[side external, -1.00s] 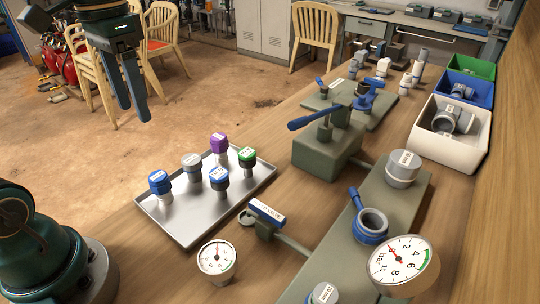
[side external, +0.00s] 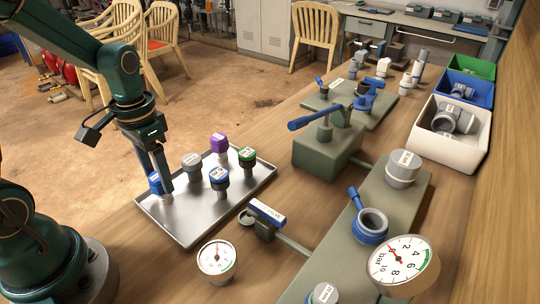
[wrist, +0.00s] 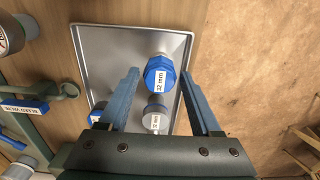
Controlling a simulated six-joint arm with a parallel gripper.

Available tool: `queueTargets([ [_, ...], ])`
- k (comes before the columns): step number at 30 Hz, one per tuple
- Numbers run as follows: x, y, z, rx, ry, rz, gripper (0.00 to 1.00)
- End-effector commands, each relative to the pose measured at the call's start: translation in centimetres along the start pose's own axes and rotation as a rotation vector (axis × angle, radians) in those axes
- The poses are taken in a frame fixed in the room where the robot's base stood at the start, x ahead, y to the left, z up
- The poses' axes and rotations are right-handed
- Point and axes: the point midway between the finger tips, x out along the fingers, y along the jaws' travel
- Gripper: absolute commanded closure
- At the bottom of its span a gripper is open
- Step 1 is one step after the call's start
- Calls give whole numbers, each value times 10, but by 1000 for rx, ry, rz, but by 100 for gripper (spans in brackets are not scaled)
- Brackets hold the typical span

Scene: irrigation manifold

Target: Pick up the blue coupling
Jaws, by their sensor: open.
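The blue coupling (side external: 154,181) stands upright at the left corner of the metal tray (side external: 185,228). In the wrist view its blue hexagonal cap (wrist: 159,72), marked "32 mm", lies between my fingertips. My gripper (side external: 165,188) is open and points down at it; one finger partly hides it in the side view. The wrist view shows a fingertip of my gripper (wrist: 160,73) on either side of the cap, with visible gaps. I cannot tell whether the tips are level with the cap or above it.
A grey coupling (side external: 191,162) stands close by on the tray. A second blue-capped coupling (side external: 218,176), a purple one (side external: 219,142) and a green one (side external: 247,155) stand farther right. A gauge (side external: 216,257) and a blue-handled valve (side external: 267,212) are beside the tray.

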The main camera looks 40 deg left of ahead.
Motion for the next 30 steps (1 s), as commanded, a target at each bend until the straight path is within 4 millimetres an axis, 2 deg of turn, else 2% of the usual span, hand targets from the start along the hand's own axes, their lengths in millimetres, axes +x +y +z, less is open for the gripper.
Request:
queueTargets([
  [3, 16, 1, 2, 0, -7, 2, 35],
  [9, 34, 0, 1, 0, -4, 0, 35],
  [20, 39, 0, 1, 0, -1, -1, 35],
  [23, 39, 0, 0, 0, 0, -1, 69],
  [25, 39, 0, 0, 0, 0, -1, 96],
  [26, 39, 0, 0, 0, 0, -1, 100],
  [30, 39, 0, 0, 0, 0, -1, 100],
])
